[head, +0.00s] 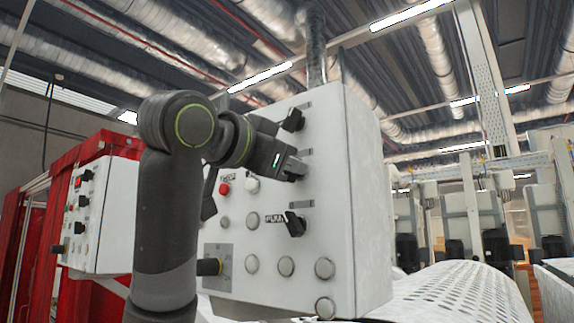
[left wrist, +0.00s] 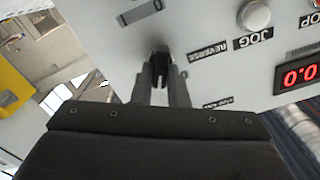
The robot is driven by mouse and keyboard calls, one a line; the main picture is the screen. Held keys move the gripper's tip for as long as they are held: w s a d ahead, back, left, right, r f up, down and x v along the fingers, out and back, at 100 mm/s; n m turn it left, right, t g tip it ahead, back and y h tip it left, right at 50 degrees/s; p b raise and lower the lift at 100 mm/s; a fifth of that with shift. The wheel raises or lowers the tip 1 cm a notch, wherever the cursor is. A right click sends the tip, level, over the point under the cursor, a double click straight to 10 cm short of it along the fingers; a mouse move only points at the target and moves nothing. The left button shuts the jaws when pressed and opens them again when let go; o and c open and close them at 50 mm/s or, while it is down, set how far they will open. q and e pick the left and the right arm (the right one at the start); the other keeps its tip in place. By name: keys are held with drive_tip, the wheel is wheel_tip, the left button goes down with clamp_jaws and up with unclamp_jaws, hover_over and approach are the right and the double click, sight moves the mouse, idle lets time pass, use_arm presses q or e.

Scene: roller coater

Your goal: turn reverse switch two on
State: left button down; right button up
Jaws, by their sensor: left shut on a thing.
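The white control panel (head: 340,200) stands in front of me with several dark switches and round buttons. My left gripper (head: 296,168) reaches its front face, between an upper black rotary switch (head: 293,120) and a lower one (head: 294,224). In the left wrist view, my left gripper (left wrist: 161,82) is shut on a black switch knob (left wrist: 159,62), one finger on each side. A label reading REVERSE (left wrist: 209,48) is beside that knob. In the head view the gripper hides this knob. My right gripper is not in view.
A white JOG button (left wrist: 255,15) and a red digital display (left wrist: 298,75) are near the held knob. A second, smaller control box (head: 105,215) stands at the left by red curtains (head: 60,230). A perforated white surface (head: 465,290) lies at the right.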

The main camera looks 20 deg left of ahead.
use_arm(q)
drive_tip(key=shift+m, duration=0.4)
drive_tip(key=c, duration=1.4)
unclamp_jaws()
drive_tip(key=shift+c, duration=0.2)
drive_tip(key=shift+s, duration=0.1)
drive_tip(key=b+v, duration=1.3)
drive_tip(key=v, duration=0.4)
